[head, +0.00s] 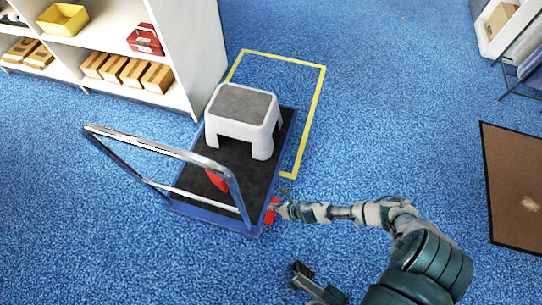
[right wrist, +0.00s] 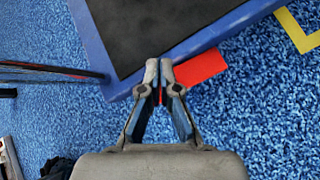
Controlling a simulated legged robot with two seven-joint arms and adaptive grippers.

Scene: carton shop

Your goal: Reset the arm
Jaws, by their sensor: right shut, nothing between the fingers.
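My right arm reaches leftward from the lower right in the head view. My right gripper (head: 280,209) is at the near right edge of the platform cart (head: 185,190), beside a red tab (head: 271,211) at the deck's edge. In the right wrist view the right gripper (right wrist: 159,66) has its fingertips together with nothing between them. The red tab (right wrist: 200,67) shows just behind and right of the tips; I cannot tell if they touch it. A dark pronged part at the bottom of the head view may be my left gripper (head: 303,270); its fingers are unclear.
A white step stool (head: 243,118) with a grey top stands on the cart, with a red item (head: 217,181) nearby. A yellow floor outline (head: 318,100) lies behind. White shelves (head: 195,60) stand upper left. A brown mat (head: 510,185) lies right. Blue floor between is clear.

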